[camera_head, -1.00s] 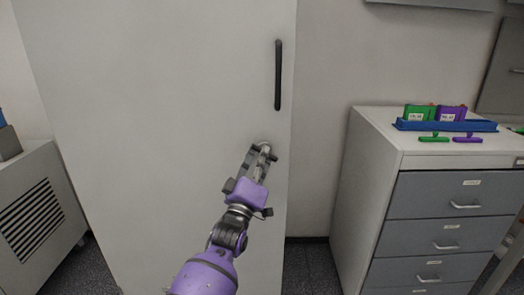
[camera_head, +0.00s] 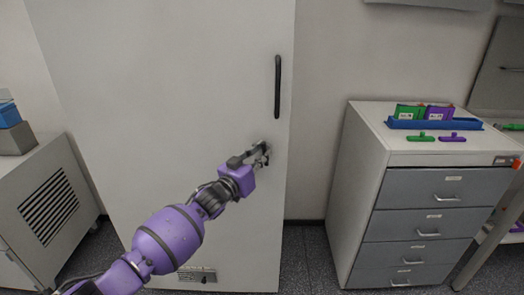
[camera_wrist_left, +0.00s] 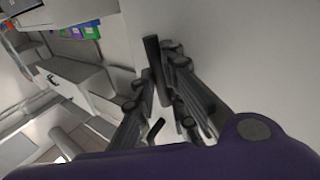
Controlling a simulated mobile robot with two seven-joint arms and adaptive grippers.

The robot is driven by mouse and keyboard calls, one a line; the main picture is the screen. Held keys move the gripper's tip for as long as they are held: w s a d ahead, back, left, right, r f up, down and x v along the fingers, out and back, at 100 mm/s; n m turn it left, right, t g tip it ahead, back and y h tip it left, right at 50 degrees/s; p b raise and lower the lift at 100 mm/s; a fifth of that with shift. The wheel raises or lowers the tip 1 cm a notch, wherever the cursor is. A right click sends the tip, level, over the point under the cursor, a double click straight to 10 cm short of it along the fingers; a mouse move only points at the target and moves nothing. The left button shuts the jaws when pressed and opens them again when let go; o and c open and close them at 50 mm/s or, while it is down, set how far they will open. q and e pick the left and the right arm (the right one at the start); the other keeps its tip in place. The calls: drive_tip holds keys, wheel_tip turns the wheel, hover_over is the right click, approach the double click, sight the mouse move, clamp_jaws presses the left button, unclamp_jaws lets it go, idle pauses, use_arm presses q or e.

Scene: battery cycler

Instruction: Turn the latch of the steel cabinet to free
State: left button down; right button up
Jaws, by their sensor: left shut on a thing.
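The steel cabinet (camera_head: 170,90) is tall and pale, with its door closed. Its latch (camera_head: 263,146) is a small fitting near the door's right edge, below the long black handle (camera_head: 277,87). My left gripper (camera_head: 259,155) reaches in from the lower left and is shut on the latch, with its fingers against the door. The fingers hide most of the latch, so its exact angle is unclear. In the wrist view a dark bar (camera_wrist_left: 155,68) shows between the fingers; I cannot tell whether it is latch or handle. My right gripper is not in view.
A grey drawer unit (camera_head: 425,188) stands to the right, with a blue tray (camera_head: 435,124) and green and purple items on top. A vented unit (camera_head: 50,208) stands at the left. Floor shows between cabinet and drawers.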

use_arm(q)
drive_tip(key=shift+r+m+g+y+p, duration=0.15)
drive_tip(key=shift+m+g+y+p, duration=0.15)
drive_tip(key=shift+m+p, duration=0.3)
drive_tip(key=c, duration=1.8)
unclamp_jaws()
